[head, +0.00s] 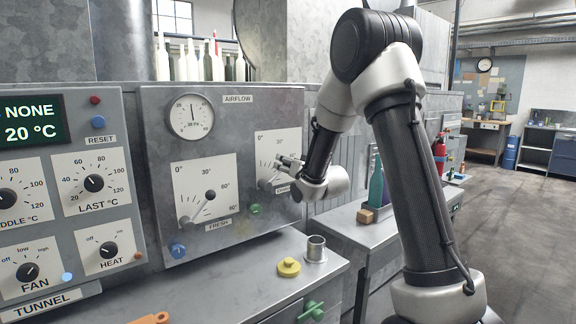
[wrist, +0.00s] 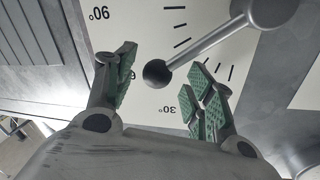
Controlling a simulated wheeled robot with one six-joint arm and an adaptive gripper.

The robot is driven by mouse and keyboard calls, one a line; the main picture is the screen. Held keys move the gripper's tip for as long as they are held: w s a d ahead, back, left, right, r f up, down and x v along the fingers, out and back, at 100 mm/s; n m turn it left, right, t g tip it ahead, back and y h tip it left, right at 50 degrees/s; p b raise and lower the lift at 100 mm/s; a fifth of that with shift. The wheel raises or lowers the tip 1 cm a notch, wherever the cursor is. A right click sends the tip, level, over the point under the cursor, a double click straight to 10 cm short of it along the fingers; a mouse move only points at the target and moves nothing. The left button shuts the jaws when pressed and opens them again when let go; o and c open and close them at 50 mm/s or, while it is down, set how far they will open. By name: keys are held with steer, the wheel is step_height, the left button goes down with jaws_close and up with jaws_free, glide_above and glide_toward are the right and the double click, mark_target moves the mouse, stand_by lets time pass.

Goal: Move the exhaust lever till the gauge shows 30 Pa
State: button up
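The exhaust lever shows in the wrist view as a grey rod (wrist: 209,43) with a black ball knob (wrist: 157,73), on a white plate marked in degrees. The knob lies near the 30° and 60° labels. My gripper (wrist: 165,68) is open, with its green-padded fingers on either side of the knob and gaps visible. In the head view, my gripper (head: 281,172) is in front of the exhaust plate (head: 281,143) and hides much of its lever. The round gauge (head: 192,116) has its needle nearly straight up; its small numbers are hard to read.
The fresh lever plate (head: 205,195) is left of the exhaust plate, with a blue knob (head: 178,250) below it. A green knob (head: 254,209) is below and left of my gripper. A yellow part (head: 289,267) and a metal cup (head: 316,249) stand on the bench.

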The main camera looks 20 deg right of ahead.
steer(key=s+d, duration=0.1)
steer(key=s, duration=1.1)
steer(key=shift+d+r, duration=0.15)
steer(key=shift+d, duration=0.2)
steer(key=shift+w, duration=0.1)
